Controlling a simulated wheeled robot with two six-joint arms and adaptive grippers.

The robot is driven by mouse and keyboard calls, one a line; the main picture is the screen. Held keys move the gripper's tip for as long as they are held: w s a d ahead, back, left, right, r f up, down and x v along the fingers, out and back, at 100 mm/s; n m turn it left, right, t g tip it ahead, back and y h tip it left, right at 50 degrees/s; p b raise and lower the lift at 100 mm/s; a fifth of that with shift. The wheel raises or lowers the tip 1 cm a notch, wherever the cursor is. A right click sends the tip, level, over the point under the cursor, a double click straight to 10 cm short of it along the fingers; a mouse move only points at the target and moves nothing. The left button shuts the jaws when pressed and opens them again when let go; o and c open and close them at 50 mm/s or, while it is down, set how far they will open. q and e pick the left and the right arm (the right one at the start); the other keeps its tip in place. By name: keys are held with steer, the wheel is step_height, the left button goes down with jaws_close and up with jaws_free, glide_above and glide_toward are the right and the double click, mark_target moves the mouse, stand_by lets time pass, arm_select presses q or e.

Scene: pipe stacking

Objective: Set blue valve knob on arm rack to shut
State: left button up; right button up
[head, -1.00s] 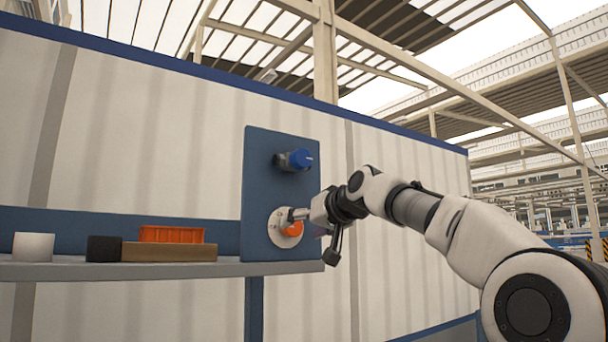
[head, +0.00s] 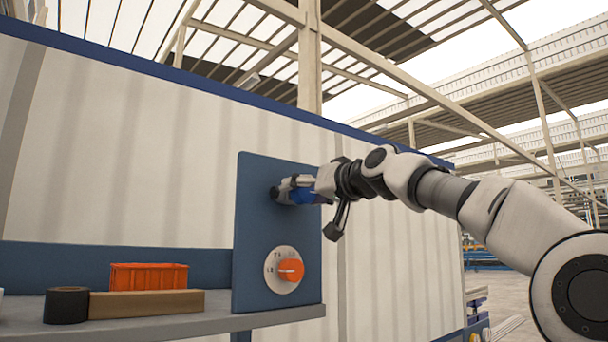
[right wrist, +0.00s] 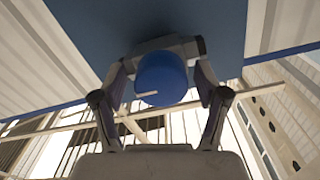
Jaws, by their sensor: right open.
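The blue valve knob (head: 305,196) sits on the upper part of the blue panel (head: 262,222). My right gripper (head: 294,187) is at the knob, partly covering it in the head view. In the right wrist view the round blue knob (right wrist: 163,78) lies between the two open fingers of my right gripper (right wrist: 160,90). A light line shows on its face. I cannot tell whether the fingers touch it. My left gripper is not in view.
An orange dial (head: 290,269) on a white round plate is below the knob. A shelf (head: 180,327) at the left holds an orange crate (head: 148,276), a wooden block (head: 146,303) and a black roll (head: 66,305). A pale wall stands behind.

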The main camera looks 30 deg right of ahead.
steer(key=shift+s+r, duration=0.15)
steer(key=shift+s, duration=0.35)
steer(key=shift+w, duration=0.1)
steer(key=c, duration=1.2)
steer(key=shift+o, duration=0.2)
steer(key=shift+m, duration=0.3)
steer(key=m, duration=0.4)
steer(key=shift+d, duration=0.1)
steer(key=m, duration=0.4)
steer(key=shift+m, duration=0.4)
steer(key=m, duration=0.4)
steer(key=shift+f+m, duration=0.2)
steer(key=shift+m, duration=2)
